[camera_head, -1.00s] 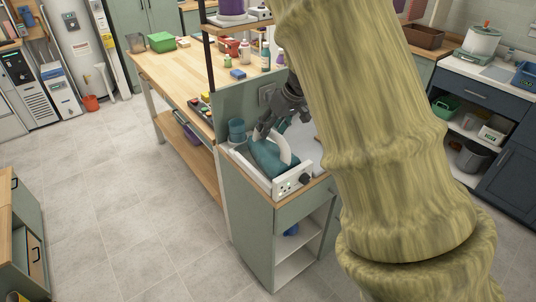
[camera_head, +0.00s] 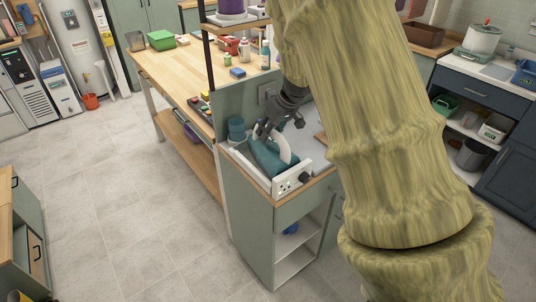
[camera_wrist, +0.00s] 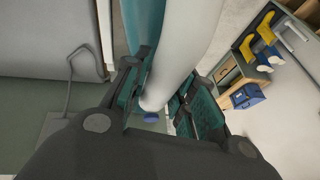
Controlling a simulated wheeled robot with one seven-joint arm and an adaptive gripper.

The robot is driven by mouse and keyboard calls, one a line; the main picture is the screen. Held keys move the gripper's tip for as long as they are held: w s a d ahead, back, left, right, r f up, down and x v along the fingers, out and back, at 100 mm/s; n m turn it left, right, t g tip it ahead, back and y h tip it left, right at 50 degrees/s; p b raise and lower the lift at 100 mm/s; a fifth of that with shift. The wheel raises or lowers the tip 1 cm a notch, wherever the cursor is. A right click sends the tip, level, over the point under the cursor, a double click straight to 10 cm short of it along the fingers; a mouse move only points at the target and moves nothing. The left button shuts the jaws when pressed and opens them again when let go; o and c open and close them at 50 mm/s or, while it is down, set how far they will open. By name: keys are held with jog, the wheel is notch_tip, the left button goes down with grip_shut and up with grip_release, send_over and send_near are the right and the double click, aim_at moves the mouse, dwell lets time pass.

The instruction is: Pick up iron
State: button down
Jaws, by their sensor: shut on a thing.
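The iron (camera_head: 266,157) has a teal body and a white curved handle. It sits tilted on a white station with a knob, on top of a green cabinet. My gripper (camera_head: 277,130) is at the iron's upper end, reaching down from above. In the wrist view my gripper (camera_wrist: 168,105) has its two fingers on either side of the white handle (camera_wrist: 185,40), shut on it. The teal body of the iron (camera_wrist: 142,25) shows behind the handle. My arm hides the area right of the iron in the head view.
The white station (camera_head: 290,183) stands at the cabinet's front edge. A teal cylindrical container (camera_head: 236,130) is left of the iron. A green upright panel (camera_head: 232,101) rises behind. A wooden workbench (camera_head: 165,72) with bottles and boxes stands farther back. The floor at left is clear.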

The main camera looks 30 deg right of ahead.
jog(key=shift+r, duration=0.2)
jog(key=shift+w+r, duration=0.1)
jog(key=shift+r, duration=0.45)
jog(key=shift+r+b, duration=0.45)
jog(key=shift+r, duration=3.9)
